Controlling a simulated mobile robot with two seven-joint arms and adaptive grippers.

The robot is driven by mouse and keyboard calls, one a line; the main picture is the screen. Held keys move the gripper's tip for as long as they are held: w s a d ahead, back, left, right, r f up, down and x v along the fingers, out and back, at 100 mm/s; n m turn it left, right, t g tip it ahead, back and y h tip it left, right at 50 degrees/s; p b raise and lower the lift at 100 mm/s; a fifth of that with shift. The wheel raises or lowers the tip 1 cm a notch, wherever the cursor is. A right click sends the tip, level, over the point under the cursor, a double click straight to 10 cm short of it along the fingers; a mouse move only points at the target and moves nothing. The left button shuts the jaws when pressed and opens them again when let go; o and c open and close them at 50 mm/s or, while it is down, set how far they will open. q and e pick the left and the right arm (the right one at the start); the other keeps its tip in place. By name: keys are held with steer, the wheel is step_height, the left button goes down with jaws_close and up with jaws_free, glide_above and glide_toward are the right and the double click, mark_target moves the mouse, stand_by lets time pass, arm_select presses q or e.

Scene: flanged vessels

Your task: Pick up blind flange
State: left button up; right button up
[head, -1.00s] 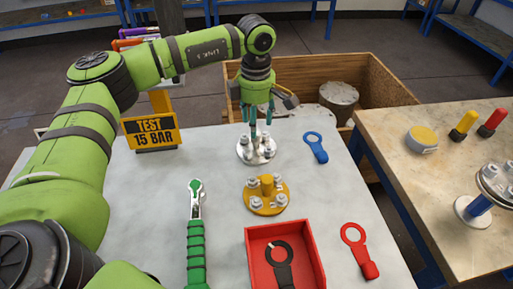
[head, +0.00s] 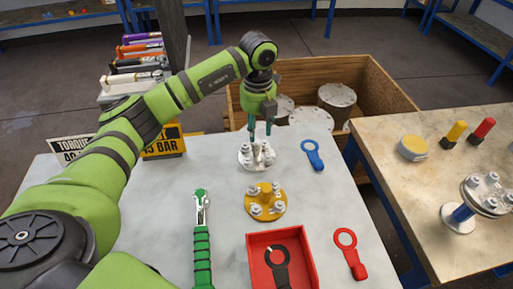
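A silver flange (head: 250,163) with several upright bolts lies on the grey table, near the far edge. A yellow flange (head: 251,211), also with several bolts and a central stub, lies just nearer. I cannot tell for certain which is the blind flange. My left gripper (head: 260,133) points down over the silver flange. Its two teal fingers are apart, with their tips at the top of the bolts and middle of the flange. I see no clear contact, and the flange rests on the table. My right gripper is not in view.
A green wrench (head: 202,240), a red tray (head: 312,262) with a black ring spade (head: 281,272), a red spade (head: 351,254) and a blue spade (head: 313,155) lie around. A wooden crate (head: 375,90) stands behind; a bench (head: 440,230) with fittings is at right.

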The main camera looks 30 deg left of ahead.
mark_target(256, 142)
arm_select(q)
steer(key=shift+s+a+f+n, duration=0.1)
steer(key=shift+f+n, duration=0.1)
steer(key=shift+n, duration=0.8)
steer(key=shift+f+p, duration=0.3)
steer(key=shift+f, duration=0.05)
step_height(256, 142, down, 5)
steer(key=shift+a+f+p, duration=0.1)
steer(key=shift+f+p, duration=0.05)
steer(key=shift+p, duration=0.8)
steer(key=shift+f, duration=0.55)
jaws_close()
steer(key=shift+r, duration=0.1)
